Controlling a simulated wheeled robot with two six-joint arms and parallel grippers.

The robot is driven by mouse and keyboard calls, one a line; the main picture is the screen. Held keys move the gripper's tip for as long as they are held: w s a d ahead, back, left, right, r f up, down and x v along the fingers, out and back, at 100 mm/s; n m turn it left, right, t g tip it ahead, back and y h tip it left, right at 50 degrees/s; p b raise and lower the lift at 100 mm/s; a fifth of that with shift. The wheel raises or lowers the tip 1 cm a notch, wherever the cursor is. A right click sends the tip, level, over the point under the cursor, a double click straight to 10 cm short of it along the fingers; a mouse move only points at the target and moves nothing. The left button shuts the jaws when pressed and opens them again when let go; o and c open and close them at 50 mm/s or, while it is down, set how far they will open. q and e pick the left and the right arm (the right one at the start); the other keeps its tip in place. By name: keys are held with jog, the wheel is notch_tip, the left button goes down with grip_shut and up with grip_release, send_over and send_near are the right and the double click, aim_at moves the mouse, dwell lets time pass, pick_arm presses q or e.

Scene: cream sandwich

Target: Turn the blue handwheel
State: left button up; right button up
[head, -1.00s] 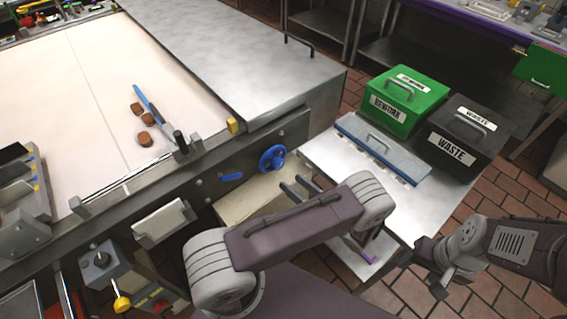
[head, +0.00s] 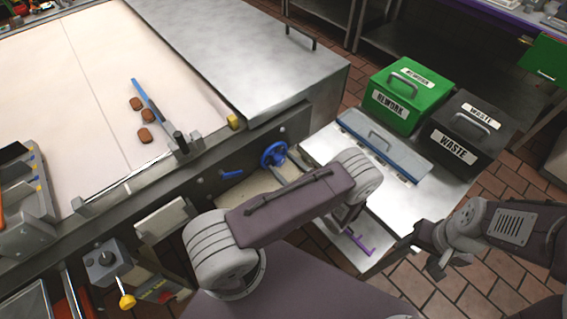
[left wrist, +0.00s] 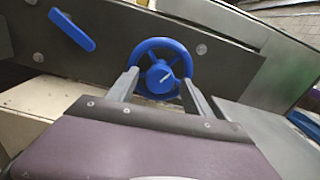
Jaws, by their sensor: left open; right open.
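The blue handwheel (head: 273,154) sits on the dark side panel of the machine, near its right end. In the left wrist view the handwheel (left wrist: 161,76) shows face-on, with a round hub and a pale pointer mark. My left gripper (left wrist: 159,84) is open, its two fingers pointing at the wheel, one at each side of its lower half. The fingers look empty, and I cannot tell whether they touch the rim. In the head view my left arm hides most of that gripper. My right gripper (head: 437,264) is open and empty at the lower right, away from the wheel.
A blue lever (left wrist: 72,30) is on the same panel, left of the wheel. A steel side table (head: 405,203) carries a green rework bin (head: 404,98) and a dark waste bin (head: 466,134).

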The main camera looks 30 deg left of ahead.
pick_arm(q)
jog(key=shift+a, duration=0.1)
grip_shut()
jog(key=shift+m, duration=0.3)
